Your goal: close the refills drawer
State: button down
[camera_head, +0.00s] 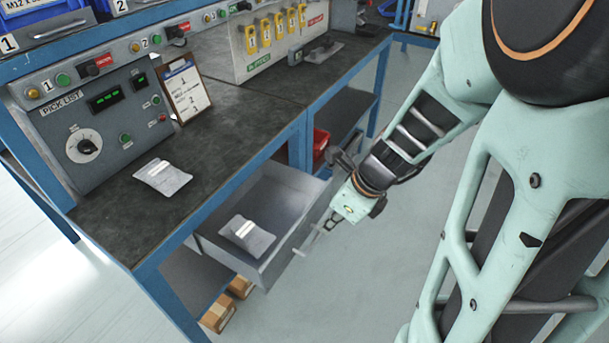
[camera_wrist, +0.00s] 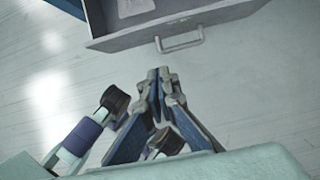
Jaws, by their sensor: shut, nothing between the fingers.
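The grey drawer (camera_head: 292,181) is pulled out from under the bench, with a silvery packet (camera_head: 246,235) lying inside. In the wrist view its front panel (camera_wrist: 230,18) spans the top, with a bar handle (camera_wrist: 180,43) on it. My gripper (camera_head: 302,250) is just in front of the drawer front in the head view. In the wrist view my gripper (camera_wrist: 158,72) is shut and empty, its tips pointing at the panel just below the handle, with a small gap visible between them. No label naming the drawer can be read.
The dark bench top (camera_head: 135,215) above the drawer holds another silvery packet (camera_head: 163,177) and a clipboard (camera_head: 183,88). Cardboard boxes (camera_head: 218,313) sit below the drawer. A red bin (camera_head: 320,142) is on the shelf to the right. Open floor (camera_head: 330,300) lies in front.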

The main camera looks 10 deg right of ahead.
aim_at(293, 234)
jog(key=w+a+f+b, duration=0.1)
jog(key=f, duration=0.1)
jog(key=w+a+f+b, duration=0.1)
jog(key=a+f, duration=0.1)
jog(key=f, duration=0.1)
jog(key=w+a+f+b, duration=0.1)
jog(key=f+b, duration=0.1)
jog(key=f, duration=0.1)
jog(key=shift+w+a, duration=0.25)
jog(key=shift+w, duration=0.05)
jog(key=shift+w+a, duration=0.45)
jog(key=shift+a, duration=0.1)
jog(key=shift+r, duration=0.1)
jog(key=shift+w+a+r+p, duration=0.1)
jog(key=shift+w+a+p, duration=0.2)
jog(key=shift+a+p, duration=0.15)
jog(key=w+a+p, duration=0.3)
jog(key=a, duration=0.1)
jog(key=w+a+p, duration=0.3)
jog(key=a, duration=0.1)
jog(key=w+a+p, duration=0.3)
jog(key=a+p, duration=0.1)
jog(key=shift+w, duration=0.2)
jog(key=shift+w+a, duration=0.4)
jog(key=shift+a, duration=0.1)
jog(key=shift+d+f, duration=0.1)
jog(key=shift+f, duration=0.1)
